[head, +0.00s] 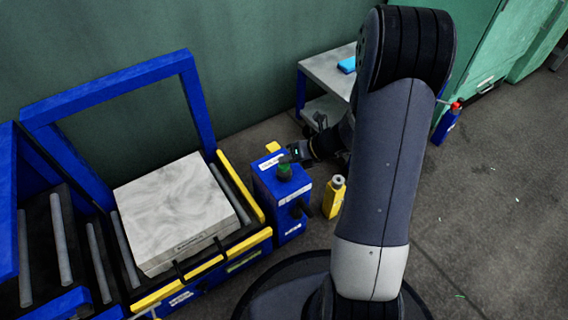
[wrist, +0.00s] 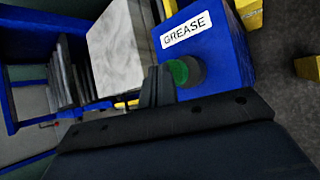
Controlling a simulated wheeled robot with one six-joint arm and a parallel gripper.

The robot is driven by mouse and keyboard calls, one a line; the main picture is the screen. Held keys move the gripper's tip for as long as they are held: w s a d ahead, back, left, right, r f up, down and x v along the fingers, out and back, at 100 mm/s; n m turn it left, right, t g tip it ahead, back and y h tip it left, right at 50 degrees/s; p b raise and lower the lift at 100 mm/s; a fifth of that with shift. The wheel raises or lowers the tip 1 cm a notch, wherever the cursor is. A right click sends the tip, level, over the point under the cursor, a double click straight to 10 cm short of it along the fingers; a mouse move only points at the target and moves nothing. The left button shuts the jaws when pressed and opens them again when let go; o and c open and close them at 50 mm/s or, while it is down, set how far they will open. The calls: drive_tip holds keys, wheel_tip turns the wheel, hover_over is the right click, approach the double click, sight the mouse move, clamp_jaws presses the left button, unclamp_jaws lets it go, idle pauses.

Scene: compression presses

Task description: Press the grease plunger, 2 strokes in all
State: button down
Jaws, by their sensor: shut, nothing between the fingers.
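The grease unit (head: 270,187) is a blue box standing on the floor right of the roller bed. Its green plunger knob (head: 284,170) sticks up from the top on a dark collar. In the wrist view the knob (wrist: 178,73) lies just right of my fingers, and the white label reading GREASE (wrist: 187,32) is on the blue box (wrist: 228,62). My gripper (head: 287,157) is shut and empty, with its tips at the top of the knob. It also shows in the wrist view (wrist: 157,84). I cannot tell whether the tips touch the knob.
A yellow bottle (head: 333,197) stands close right of the grease unit. The blue-framed roller bed (head: 270,238) with a pale block (head: 175,210) is at left. A small grey table (head: 322,70) is behind; open floor lies at right.

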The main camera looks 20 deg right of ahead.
sight(288, 165)
drive_tip(key=shift+f+b, duration=0.5)
drive_tip(key=shift+f, duration=0.3)
idle(0.4)
drive_tip(key=shift+r, duration=0.15)
idle(0.3)
drive_tip(key=shift+r+p, duration=1.15)
drive_tip(key=shift+p, duration=0.2)
drive_tip(key=shift+r, duration=0.15)
wheel_tip(288, 165, up, 5)
drive_tip(key=p, duration=0.5)
idle(1.8)
